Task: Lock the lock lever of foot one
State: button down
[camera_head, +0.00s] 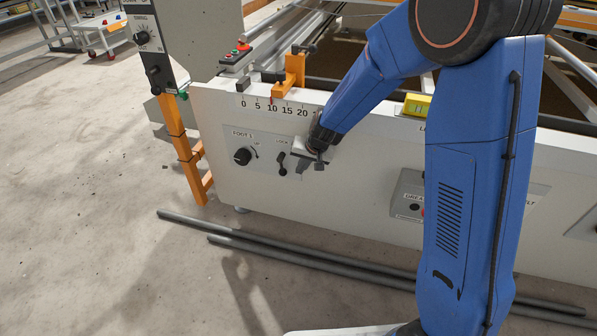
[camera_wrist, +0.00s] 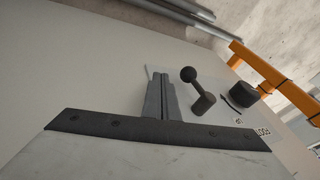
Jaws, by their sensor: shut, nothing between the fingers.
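The lock lever (camera_head: 282,163) is a small black lever with a ball end on the FOOT 1 panel (camera_head: 262,172), under the word LOCK. It also shows in the wrist view (camera_wrist: 199,95), with its ball toward the upper left of its base. The black FOOT 1 knob (camera_head: 243,156) is left of it, and in the wrist view the knob (camera_wrist: 243,94) lies beyond the lever. My gripper (camera_head: 318,164) is shut and empty, to the right of the lever. In the wrist view its fingers (camera_wrist: 166,96) are together, left of the lever, with a gap showing between. Contact with the panel cannot be told.
Orange legs (camera_head: 184,150) stand left of the white beam (camera_head: 350,200). An orange clamp (camera_head: 290,74) sits above a number scale. Grey pipes (camera_head: 300,257) lie on the floor in front. A grey control box (camera_head: 410,197) is mounted farther right. The floor at left is mostly clear.

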jog(key=s+d+r+n, duration=0.1)
jog(key=s+d+r, duration=1.5)
jog(key=s+r, duration=0.4)
jog(key=s+d+r+h, duration=0.1)
jog(key=s+d, duration=0.3)
jog(key=s, duration=0.5)
jog(key=s+d+r+h, duration=0.1)
jog(key=s+d, duration=0.3)
jog(key=s, duration=0.5)
jog(key=shift+s+d+r+n+t+h, duration=0.15)
jog(key=shift+d+r+n+t+h, duration=0.2)
jog(key=shift+h, duration=0.25)
